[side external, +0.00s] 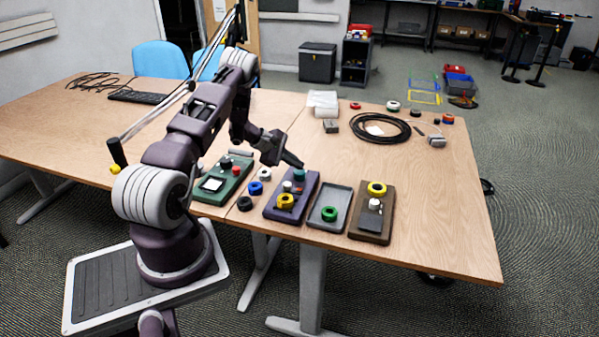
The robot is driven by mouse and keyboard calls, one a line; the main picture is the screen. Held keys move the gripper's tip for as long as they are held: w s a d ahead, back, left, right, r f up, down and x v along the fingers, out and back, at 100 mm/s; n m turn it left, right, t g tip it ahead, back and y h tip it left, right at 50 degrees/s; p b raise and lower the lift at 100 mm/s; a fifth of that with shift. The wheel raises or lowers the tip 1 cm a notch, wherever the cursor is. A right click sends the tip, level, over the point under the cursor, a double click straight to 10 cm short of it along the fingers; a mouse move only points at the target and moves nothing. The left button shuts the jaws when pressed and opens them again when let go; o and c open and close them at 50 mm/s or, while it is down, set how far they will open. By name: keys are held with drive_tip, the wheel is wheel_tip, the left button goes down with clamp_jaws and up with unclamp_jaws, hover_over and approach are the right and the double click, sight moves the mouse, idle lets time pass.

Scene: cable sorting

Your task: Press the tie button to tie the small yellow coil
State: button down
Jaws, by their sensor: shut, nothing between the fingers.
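A yellow coil (285,201) sits on the near part of a purple station (270,212). A grey-white knob and a teal round part (299,174) are farther back on that station. A second yellow coil (376,188) sits on the far end of a brown station (367,231), with a pale block in front of it. I cannot tell which part is the tie button. My gripper (298,164) is shut and empty, pointing down to the right above the far end of the purple station. I cannot tell whether it touches the teal part.
A grey tray (343,192) with a green coil (329,213) lies between the two stations. A green station (205,198) and loose blue, white and black coils are left. A black cable loop (380,130) and small items lie behind. The table's right side is clear.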

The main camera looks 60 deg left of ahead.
sight(296, 172)
drive_tip(key=shift+f, duration=0.8)
idle(0.8)
idle(0.3)
drive_tip(key=shift+r, duration=1.2)
drive_tip(key=shift+r, duration=2.55)
